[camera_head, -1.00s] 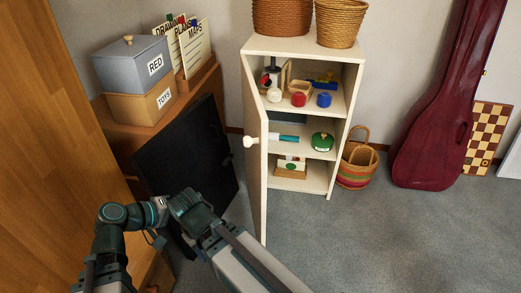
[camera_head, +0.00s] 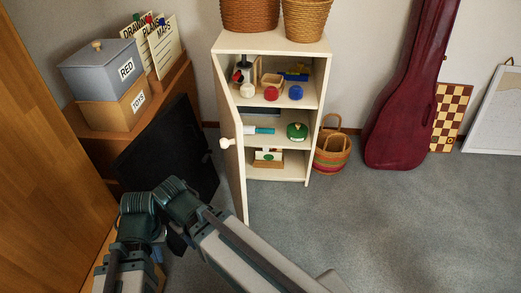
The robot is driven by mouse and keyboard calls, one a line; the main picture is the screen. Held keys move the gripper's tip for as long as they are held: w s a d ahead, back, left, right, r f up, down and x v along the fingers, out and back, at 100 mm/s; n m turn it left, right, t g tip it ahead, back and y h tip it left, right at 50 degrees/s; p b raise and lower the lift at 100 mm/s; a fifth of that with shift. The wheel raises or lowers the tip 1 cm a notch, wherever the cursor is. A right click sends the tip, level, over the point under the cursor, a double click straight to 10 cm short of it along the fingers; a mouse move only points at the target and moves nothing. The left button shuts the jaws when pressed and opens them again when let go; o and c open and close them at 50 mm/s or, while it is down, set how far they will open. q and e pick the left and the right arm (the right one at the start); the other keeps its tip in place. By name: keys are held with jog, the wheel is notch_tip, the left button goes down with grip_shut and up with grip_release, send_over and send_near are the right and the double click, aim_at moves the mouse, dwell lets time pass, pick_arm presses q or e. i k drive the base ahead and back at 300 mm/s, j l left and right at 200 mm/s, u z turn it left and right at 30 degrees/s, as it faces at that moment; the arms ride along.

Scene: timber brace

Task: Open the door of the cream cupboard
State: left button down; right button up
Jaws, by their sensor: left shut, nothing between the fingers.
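The cream cupboard (camera_head: 309,135) stands against the back wall. Its door (camera_head: 232,175) is hinged on the left and stands open, swung out towards me and seen nearly edge-on. A round white knob (camera_head: 226,143) sticks out from the door's left side. The shelves inside are in plain view. My left arm (camera_head: 172,205) is bent in the lower left foreground, in front of and left of the door, apart from the knob in the picture. Its gripper fingers are hard to make out; it is shut and holds nothing. My right gripper is out of view.
Shelves hold a red pot (camera_head: 271,93), a blue pot (camera_head: 296,92) and a green round container (camera_head: 297,131). A striped basket (camera_head: 331,158) and a dark red instrument case (camera_head: 405,100) stand to the right. A black panel (camera_head: 170,150) leans at left. The carpet right of the door is clear.

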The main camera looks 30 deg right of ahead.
aim_at(232, 141)
jog(key=z, duration=2.85)
jog(key=i, duration=3.1)
jog(key=i+l+u, duration=0.15)
jog(key=u, duration=3.5)
